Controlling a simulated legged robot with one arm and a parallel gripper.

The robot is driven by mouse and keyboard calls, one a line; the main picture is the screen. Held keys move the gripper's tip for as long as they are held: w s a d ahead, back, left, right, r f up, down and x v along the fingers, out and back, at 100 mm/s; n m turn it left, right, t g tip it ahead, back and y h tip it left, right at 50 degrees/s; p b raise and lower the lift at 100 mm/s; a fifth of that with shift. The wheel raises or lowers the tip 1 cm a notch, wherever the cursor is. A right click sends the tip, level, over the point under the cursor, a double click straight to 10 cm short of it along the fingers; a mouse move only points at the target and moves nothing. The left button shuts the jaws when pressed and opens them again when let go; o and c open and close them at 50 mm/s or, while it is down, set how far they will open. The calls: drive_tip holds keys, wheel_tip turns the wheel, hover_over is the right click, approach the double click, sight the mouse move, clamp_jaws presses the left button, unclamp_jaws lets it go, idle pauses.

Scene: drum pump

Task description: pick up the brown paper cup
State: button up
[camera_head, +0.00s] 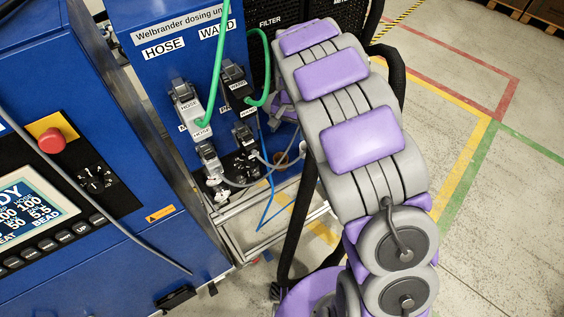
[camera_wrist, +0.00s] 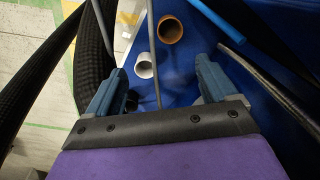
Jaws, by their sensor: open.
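The brown paper cup (camera_wrist: 170,29) shows in the wrist view at the top middle, its round open end facing the camera. A white cup (camera_wrist: 145,66) is just below and left of it, close by. My gripper (camera_wrist: 162,66) is open, its two blue-grey fingers apart with nothing held between them. The brown cup lies beyond the fingertips, and the white cup shows nearer the left finger. My gripper is mostly hidden behind my arm there.
A blue dosing unit (camera_head: 170,60) with hose connectors and green hoses (camera_head: 220,75) stands behind. A blue control cabinet (camera_head: 130,245) is at left. A metal frame (camera_head: 275,225) is low in the middle. Thin rods and cables run near the cups. Floor at right is clear.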

wheel_tip(320, 180, down, 2)
drive_tip(key=a, duration=0.3)
drive_tip(key=b, duration=0.2)
approach(280, 160)
drive_tip(key=shift+s+d+f, duration=0.1)
drive_tip(key=shift+s+f, duration=0.05)
drive_tip(key=shift+s, duration=0.5)
drive_tip(key=shift+s+f, duration=0.15)
drive_tip(key=shift+s, duration=0.45)
drive_tip(key=shift+a+f, duration=0.2)
drive_tip(key=shift+f, duration=0.2)
wheel_tip(280, 160, down, 5)
drive_tip(key=shift+s+d+r+b, duration=0.1)
drive_tip(key=shift+b, duration=0.65)
drive_tip(key=shift+r, duration=0.1)
drive_tip(key=c, duration=1.1)
